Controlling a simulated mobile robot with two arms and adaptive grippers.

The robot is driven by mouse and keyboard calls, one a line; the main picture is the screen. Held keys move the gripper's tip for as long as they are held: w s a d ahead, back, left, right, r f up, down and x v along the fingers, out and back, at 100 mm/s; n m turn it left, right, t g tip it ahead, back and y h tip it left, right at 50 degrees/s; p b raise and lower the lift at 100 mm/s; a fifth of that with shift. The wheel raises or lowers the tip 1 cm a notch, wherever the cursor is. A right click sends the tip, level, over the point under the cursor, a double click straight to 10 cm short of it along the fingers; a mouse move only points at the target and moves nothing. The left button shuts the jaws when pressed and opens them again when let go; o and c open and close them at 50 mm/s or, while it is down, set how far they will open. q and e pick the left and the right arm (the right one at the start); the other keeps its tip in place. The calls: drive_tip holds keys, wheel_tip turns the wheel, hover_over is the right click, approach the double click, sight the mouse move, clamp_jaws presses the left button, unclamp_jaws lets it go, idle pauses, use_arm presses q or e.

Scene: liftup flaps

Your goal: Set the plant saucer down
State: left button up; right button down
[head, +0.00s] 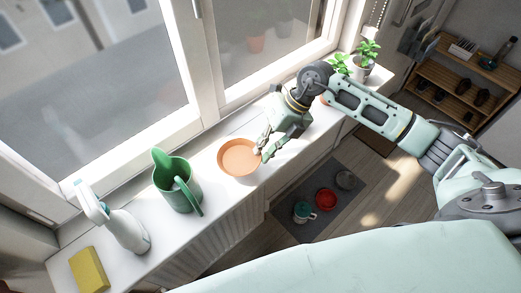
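The plant saucer (239,157) is a round terracotta-orange dish in the middle of the head view, over the white windowsill. My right gripper (262,153) reaches in from the right, and its fingers close on the saucer's right rim. The saucer looks about level. I cannot tell whether its underside touches the sill or is a little above it. The far finger is partly hidden. My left gripper is not in view.
A green watering can (178,184) stands left of the saucer, then a white spray bottle (122,228) and a yellow sponge (89,270). Potted plants (364,60) stand at the sill's far end. A dark mat (319,200) with dishes lies on the floor. The window borders the sill.

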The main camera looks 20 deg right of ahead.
drive_tip(key=shift+w+a+f, duration=0.15)
drive_tip(key=shift+w+a, duration=0.05)
wheel_tip(320, 180, down, 3)
drive_tip(key=shift+s+f+p, duration=0.1)
drive_tip(key=shift+p, duration=0.75)
drive_tip(key=shift+f, duration=0.4)
drive_tip(key=c, duration=2.3)
unclamp_jaws()
drive_tip(key=shift+o, duration=0.2)
drive_tip(key=shift+d+r, duration=0.1)
drive_tip(key=shift+d, duration=0.05)
drive_tip(key=b+v, duration=0.3)
drive_tip(key=v, duration=0.8)
drive_tip(key=shift+d+r, duration=0.15)
drive_tip(key=shift+r, duration=0.2)
